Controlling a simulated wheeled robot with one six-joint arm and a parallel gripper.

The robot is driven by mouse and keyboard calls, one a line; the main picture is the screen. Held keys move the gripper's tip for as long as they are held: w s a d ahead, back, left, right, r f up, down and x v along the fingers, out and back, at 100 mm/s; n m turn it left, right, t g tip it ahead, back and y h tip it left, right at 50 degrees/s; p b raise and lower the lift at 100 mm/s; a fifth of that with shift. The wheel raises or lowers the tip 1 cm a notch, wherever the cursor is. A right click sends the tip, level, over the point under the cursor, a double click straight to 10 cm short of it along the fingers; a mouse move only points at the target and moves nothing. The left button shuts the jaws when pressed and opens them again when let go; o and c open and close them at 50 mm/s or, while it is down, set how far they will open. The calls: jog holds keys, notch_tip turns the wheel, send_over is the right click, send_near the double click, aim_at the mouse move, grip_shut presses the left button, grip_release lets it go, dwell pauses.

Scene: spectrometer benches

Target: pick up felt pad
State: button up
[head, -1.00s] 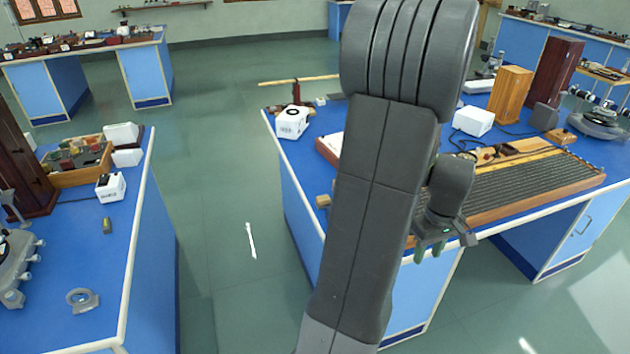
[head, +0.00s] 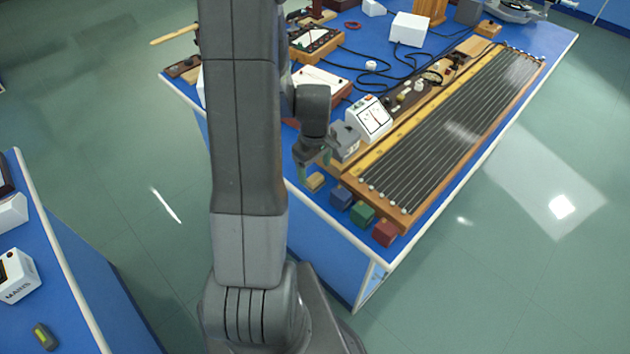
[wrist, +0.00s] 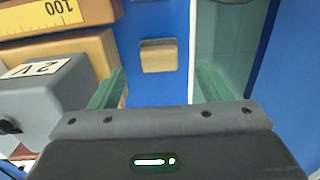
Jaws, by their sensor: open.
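A small tan block (head: 315,182), which looks like the felt pad, lies on the blue bench top near its left front edge. In the wrist view the tan block (wrist: 158,55) shows ahead, between the lines of the two fingers. My gripper (head: 314,165) is open and empty, with green fingers, close to the tan block in the head view. In the wrist view my gripper (wrist: 161,72) has its left finger beside a wooden piece and its right finger past the bench edge. I cannot tell its height above the bench.
Blue (head: 341,197), green (head: 362,213) and red (head: 384,233) blocks stand right of the tan block. A long wired wooden board (head: 440,130) lies behind them. A grey box labelled 2V (wrist: 45,95) is close left of my gripper. A white meter (head: 369,118) stands nearby.

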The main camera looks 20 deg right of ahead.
aim_at(315, 178)
jog(key=shift+f+p, duration=0.45)
jog(key=shift+f, duration=2)
jog(key=shift+c, duration=0.2)
jog(key=c, duration=1.1)
jog(key=shift+r, duration=0.15)
notch_tip(315, 178, up, 10)
jog(key=shift+f+b, duration=0.1)
jog(key=shift+b, duration=0.4)
